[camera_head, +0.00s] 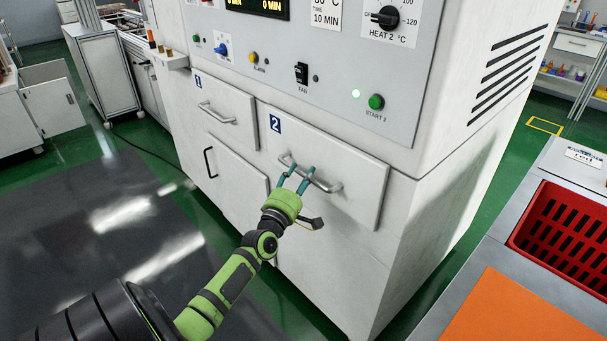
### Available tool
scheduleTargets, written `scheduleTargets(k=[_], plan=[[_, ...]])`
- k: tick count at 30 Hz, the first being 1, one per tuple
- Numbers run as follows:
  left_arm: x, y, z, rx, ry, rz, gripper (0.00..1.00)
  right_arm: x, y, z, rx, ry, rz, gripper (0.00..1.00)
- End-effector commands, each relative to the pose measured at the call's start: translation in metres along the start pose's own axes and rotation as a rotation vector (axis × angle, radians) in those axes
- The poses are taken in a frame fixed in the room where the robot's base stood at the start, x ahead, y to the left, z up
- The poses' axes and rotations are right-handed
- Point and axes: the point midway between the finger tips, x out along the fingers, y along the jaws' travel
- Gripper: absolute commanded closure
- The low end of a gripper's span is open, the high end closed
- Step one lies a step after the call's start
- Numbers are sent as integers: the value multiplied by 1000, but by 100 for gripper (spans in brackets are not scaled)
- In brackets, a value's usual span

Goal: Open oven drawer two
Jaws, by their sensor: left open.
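Oven drawer two (347,202) is the white front marked with a blue "2" label (276,123) in the middle of the head view. It looks flush with the oven, so it appears closed. Its metal bar handle (328,187) runs across the upper part of the drawer. My left gripper (298,172) comes up from below with its two teal fingers apart at the left part of the handle. The fingertips overlap the bar in the picture; I cannot tell whether they touch it. My right gripper is not in view.
Drawer one (222,112) with its handle is to the left. A control panel (340,60) with knobs and buttons is above. At right stand a bench with a red crate (519,242) and an orange surface (515,310). Dark floor (110,240) lies open at left.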

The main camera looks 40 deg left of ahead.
Motion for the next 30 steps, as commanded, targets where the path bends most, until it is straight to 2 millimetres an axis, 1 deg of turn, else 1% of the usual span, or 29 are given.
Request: scheduleTargets(k=[1,4,13,14,15,16,17,25,30], plan=[[6,0,0,1,0,0,54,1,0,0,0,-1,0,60],[13,0,0,2,-1,-1,54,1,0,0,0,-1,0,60],[16,-1,0,3,-1,-2,54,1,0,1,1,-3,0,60],[16,-1,0,3,-1,-2,62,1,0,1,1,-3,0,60],[16,-1,0,3,-1,-2,78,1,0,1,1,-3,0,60],[16,-1,0,3,-1,-2,90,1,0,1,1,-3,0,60],[16,-1,0,3,-1,-2,100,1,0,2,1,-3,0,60],[15,-1,0,2,-1,-3,100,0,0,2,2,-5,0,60],[10,0,-2,2,0,-4,100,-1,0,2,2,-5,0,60]])
